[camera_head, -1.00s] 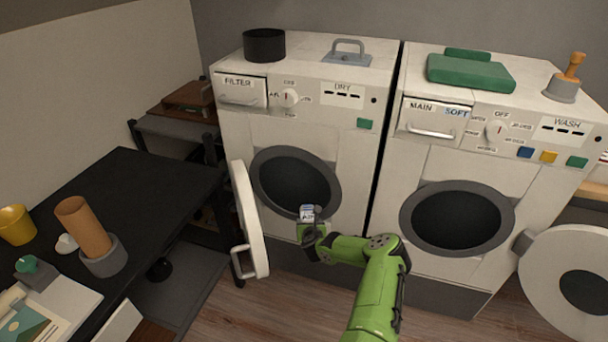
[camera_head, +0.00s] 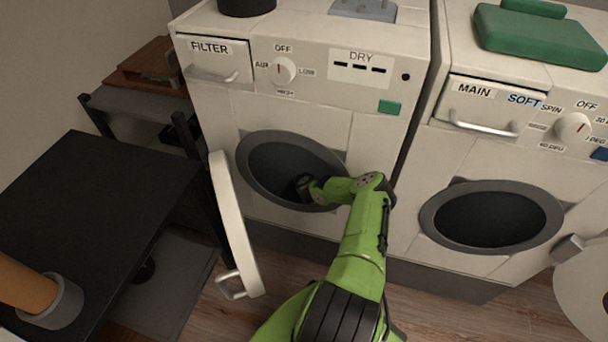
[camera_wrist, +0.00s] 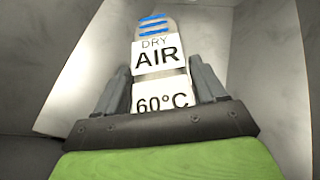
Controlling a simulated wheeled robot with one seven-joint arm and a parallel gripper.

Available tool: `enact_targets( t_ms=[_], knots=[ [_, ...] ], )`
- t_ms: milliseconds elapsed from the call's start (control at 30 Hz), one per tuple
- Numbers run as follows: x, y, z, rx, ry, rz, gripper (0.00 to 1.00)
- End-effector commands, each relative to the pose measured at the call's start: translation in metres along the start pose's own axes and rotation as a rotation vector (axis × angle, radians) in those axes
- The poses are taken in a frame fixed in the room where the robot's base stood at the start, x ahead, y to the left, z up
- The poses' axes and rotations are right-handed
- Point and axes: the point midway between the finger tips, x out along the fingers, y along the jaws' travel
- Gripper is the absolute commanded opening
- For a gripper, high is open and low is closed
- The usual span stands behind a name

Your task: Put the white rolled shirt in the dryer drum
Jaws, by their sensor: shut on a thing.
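The white rolled shirt (camera_wrist: 158,55) shows in the wrist view with blue stripes at its far end and labels reading "DRY AIR" and "60°C". My gripper (camera_wrist: 160,75) is shut on it, one finger at each side. In the head view my gripper (camera_head: 303,187) is inside the round opening of the dryer drum (camera_head: 268,165), and the shirt cannot be made out there. Pale grey drum walls surround the shirt in the wrist view. Whether it touches them I cannot tell.
The dryer's round door (camera_head: 234,225) hangs open at the left of the opening. The washer (camera_head: 490,218) stands to the right with its door open. A black table (camera_head: 90,210) is at the left. Wooden floor shows in front.

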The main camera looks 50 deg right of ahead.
Motion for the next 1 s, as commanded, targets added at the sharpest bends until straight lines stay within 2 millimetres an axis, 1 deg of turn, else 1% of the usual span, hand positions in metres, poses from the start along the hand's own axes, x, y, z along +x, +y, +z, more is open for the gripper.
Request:
enact_targets(
  t_ms=[233,267,467,633,667,700,767,800,1000],
  knots=[
    [0.02,-0.001,-0.036,0.0,-0.002,0.0,0.35],
    [0.021,-0.001,-0.038,0.0,-0.002,-0.001,0.35],
    [0.02,-0.001,-0.035,0.001,-0.003,0.0,0.35],
    [0.023,-0.001,-0.04,0.001,-0.003,0.0,0.35],
    [0.022,-0.001,-0.04,0.001,-0.002,0.0,0.73],
    [0.022,-0.001,-0.039,0.001,-0.002,0.0,0.79],
    [0.022,-0.001,-0.039,0.001,-0.002,0.0,0.88],
    [0.022,-0.001,-0.039,0.001,-0.002,0.0,0.94],
    [0.022,-0.001,-0.039,0.001,-0.002,0.0,0.95]
  ],
)
